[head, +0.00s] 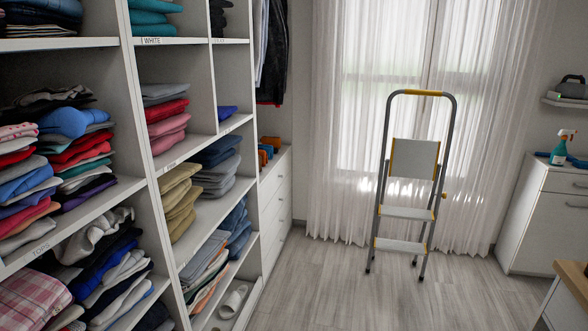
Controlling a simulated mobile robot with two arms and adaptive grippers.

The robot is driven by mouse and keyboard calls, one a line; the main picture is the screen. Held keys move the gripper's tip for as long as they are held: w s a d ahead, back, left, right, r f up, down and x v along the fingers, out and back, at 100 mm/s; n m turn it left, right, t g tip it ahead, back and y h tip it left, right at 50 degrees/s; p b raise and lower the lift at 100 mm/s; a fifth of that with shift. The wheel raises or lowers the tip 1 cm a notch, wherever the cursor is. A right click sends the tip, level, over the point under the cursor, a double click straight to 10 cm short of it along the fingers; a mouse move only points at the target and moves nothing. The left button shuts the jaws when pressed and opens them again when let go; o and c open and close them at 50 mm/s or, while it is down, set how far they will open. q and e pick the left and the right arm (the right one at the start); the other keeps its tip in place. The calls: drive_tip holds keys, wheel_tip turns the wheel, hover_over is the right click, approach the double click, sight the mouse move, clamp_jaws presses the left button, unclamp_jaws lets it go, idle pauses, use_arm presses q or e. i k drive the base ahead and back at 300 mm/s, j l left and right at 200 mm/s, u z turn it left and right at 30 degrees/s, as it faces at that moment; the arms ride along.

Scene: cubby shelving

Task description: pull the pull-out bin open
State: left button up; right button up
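No clearly marked pull-out bin shows. A white cabinet (545,225) at the right edge has a tall front panel with a dark handle (577,206) near its top; it looks closed, and I cannot tell if this is the bin. The picture's edge cuts off its right side. A stack of white drawers (276,205) at the end of the shelving also looks shut. Neither of my grippers is in view.
White cubby shelving (130,110) with folded clothes fills the left. A stepladder (408,190) stands open before the curtained window (345,120). A spray bottle (560,148) stands on the cabinet. A wood-topped unit (573,283) juts in at lower right. The middle floor (390,295) is clear.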

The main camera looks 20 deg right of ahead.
sight(557, 227)
drive_tip(key=i+l+z, duration=0.6)
drive_tip(key=i+z, duration=0.25)
drive_tip(key=i, duration=0.2)
drive_tip(key=i+z, duration=0.4)
drive_tip(key=i, duration=0.15)
drive_tip(key=i+z, duration=0.3)
drive_tip(key=i, duration=0.15)
drive_tip(key=i+z, duration=0.35)
drive_tip(key=i+j+z, duration=0.3)
drive_tip(key=i, duration=0.2)
drive_tip(key=i+j+z, duration=0.2)
drive_tip(key=i+z, duration=0.15)
drive_tip(key=i+j+z, duration=0.6)
drive_tip(key=i+l, duration=0.05)
drive_tip(key=i, duration=0.1)
